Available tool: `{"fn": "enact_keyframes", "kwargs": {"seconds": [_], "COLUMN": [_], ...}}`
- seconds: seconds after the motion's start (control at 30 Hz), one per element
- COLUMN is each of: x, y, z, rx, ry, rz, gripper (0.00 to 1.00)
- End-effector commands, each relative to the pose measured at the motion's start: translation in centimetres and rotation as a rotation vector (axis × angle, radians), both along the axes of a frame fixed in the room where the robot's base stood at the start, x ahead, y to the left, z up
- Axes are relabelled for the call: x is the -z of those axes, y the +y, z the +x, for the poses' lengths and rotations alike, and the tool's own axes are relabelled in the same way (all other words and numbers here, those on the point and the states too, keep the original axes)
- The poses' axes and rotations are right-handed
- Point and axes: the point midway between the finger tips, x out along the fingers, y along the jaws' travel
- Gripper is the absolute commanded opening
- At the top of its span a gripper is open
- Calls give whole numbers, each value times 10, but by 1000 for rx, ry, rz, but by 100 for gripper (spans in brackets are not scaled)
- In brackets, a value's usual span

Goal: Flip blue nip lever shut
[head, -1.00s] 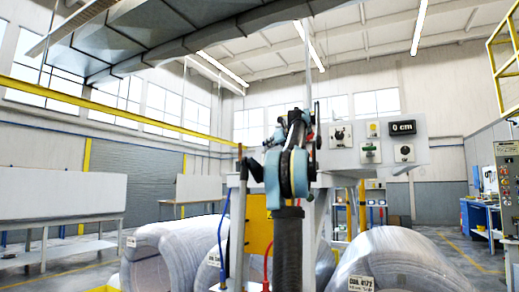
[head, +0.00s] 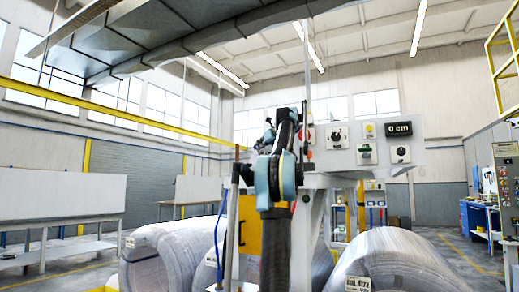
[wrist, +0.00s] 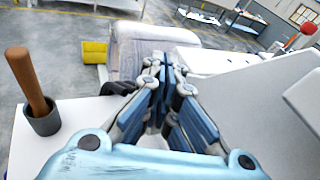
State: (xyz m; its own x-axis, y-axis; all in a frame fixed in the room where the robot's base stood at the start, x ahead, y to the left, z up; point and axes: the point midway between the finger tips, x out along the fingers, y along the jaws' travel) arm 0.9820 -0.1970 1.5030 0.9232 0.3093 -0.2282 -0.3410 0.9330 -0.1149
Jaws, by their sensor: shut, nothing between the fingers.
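My gripper (wrist: 165,75) shows in the middle of the wrist view, its blue-grey fingers shut together and empty. It points out past the edge of a white surface (wrist: 70,130), towards a wrapped coil beyond. In the head view, my arm stands in front of the machine and covers part of it; the fingers cannot be made out clearly there. I cannot pick out the blue nip lever for certain in either view; it may be hidden behind my arm. The machine's control panel (head: 428,156) has knobs and a display reading 0 cm.
Wrapped coils stand low at the left (head: 165,255) and right (head: 405,260). In the wrist view, a wooden handle (wrist: 27,80) stands in a grey cup (wrist: 43,120), a yellow box (wrist: 95,52) lies beyond, and a red knob (wrist: 308,28) is at upper right.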

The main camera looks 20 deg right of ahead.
Motion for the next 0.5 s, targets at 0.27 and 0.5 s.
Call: {"fn": "enact_keyframes", "kwargs": {"seconds": [0.27,0.5], "x": [0,-3], "y": [0,0], "z": [0,-4], "rx": [0,-1], "ry": [0,0], "rz": [0,0], "gripper": [0,0]}}
